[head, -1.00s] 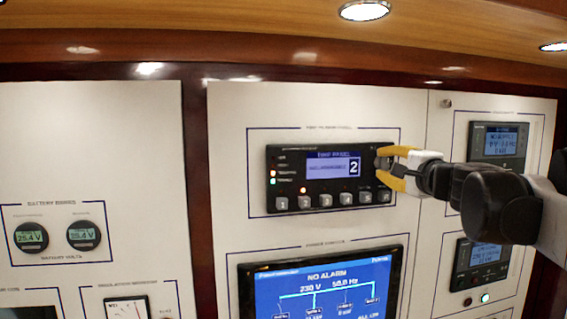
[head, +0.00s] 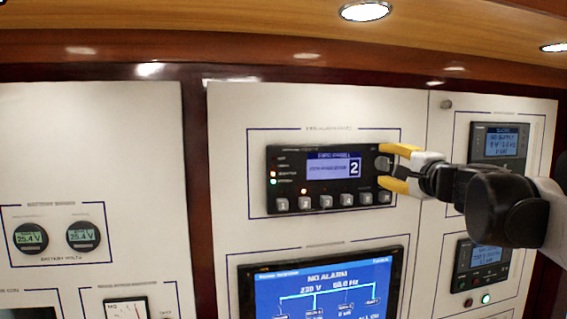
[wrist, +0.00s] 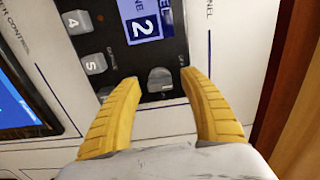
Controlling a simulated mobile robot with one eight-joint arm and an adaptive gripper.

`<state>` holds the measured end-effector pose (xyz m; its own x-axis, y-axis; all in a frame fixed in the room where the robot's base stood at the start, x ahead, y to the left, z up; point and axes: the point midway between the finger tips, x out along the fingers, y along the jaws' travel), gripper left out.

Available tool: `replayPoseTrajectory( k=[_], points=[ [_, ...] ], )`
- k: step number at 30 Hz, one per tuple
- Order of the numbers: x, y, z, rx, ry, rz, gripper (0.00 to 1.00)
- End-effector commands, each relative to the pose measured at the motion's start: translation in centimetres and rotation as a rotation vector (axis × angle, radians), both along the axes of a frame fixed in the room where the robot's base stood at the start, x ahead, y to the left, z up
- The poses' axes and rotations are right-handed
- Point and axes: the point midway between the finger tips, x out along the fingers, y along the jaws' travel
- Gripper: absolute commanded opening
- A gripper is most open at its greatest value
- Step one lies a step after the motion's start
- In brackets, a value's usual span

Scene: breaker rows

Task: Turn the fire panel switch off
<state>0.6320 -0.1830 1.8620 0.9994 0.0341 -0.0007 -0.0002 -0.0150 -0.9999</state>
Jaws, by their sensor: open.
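The fire panel (head: 330,177) is a black unit with a blue screen showing "2", several grey numbered buttons along its bottom and small lights at its left. Its grey switch knob (head: 382,163) is at the panel's right end; it also shows in the wrist view (wrist: 160,79). My gripper (head: 389,168) has yellow fingers, open, at the right end of the panel. In the wrist view the fingers (wrist: 163,76) stand on either side of the knob, with gaps showing between them and it. How far the tips are from the panel face is hard to tell.
A large blue display (head: 325,290) is below the panel. Two smaller black units, an upper one (head: 498,145) and a lower one (head: 480,265), are at the right beside my arm. A wooden overhang (head: 250,40) runs above. White wall surrounds the panel.

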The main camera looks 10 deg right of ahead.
Motion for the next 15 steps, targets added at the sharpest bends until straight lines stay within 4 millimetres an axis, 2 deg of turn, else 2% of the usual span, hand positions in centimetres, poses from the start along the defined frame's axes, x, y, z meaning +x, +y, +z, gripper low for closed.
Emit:
replayPoseTrajectory(
  k=[9, 15],
  points=[
    [-6.7, -0.3, 0.0, 0.000, 0.000, -0.004, 0.51],
    [-10.1, -0.4, 0.0, 0.000, 0.000, -0.003, 0.51]
  ],
)
